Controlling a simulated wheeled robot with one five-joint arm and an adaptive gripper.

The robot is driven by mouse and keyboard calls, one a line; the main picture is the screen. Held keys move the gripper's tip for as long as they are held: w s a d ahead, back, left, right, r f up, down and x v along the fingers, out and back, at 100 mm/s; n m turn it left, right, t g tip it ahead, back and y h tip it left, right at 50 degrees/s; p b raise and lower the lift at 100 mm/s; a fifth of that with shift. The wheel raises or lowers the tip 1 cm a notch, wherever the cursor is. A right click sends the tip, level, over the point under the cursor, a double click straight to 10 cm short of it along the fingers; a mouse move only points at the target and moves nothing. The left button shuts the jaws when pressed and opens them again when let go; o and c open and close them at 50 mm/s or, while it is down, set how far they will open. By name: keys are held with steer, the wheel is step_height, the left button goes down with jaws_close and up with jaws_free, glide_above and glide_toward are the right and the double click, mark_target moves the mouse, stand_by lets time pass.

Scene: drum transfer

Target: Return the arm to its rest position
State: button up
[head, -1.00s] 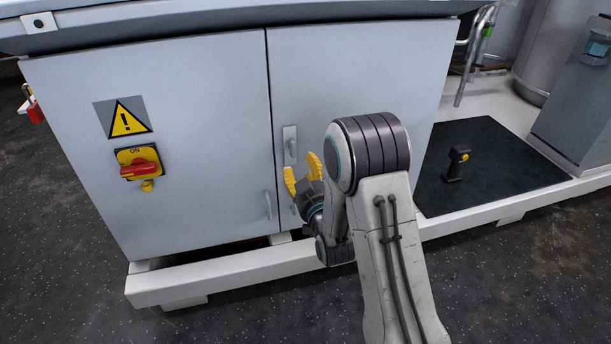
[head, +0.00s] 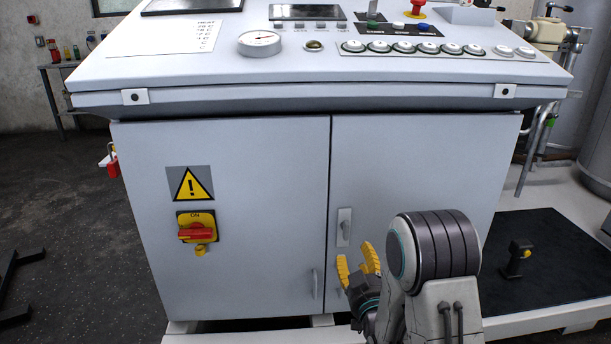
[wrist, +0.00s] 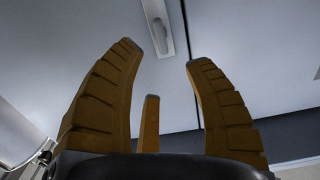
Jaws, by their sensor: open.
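My gripper (head: 357,265) is at the lower middle of the head view, in front of the grey cabinet's right door. Its yellow fingers point up and are spread apart with nothing between them. My arm is folded, with its dark elbow joint to the right of the gripper. In the wrist view my gripper (wrist: 160,65) shows its fingers wide apart, with the cabinet door and its handle beyond them. I cannot tell the exact gap between the fingertips and the door.
The grey cabinet (head: 240,135) carries a red and yellow switch (head: 197,232), a warning sign (head: 190,184) and a door handle (head: 344,227). A black mat (head: 550,270) lies at right.

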steer(key=s+r+g+p, duration=0.3)
steer(key=s+r+p, duration=0.1)
steer(key=r+p, duration=0.65)
steer(key=s+r+g+p, duration=0.3)
steer(key=r+p, duration=0.6)
steer(key=r, duration=0.3)
steer(key=s+r+g+p, duration=0.8)
steer(key=s+r+p, duration=1.3)
steer(key=s, duration=0.4)
steer(key=shift+p+v, duration=0.4)
steer(key=shift+v, duration=0.55)
steer(key=shift+a, duration=0.1)
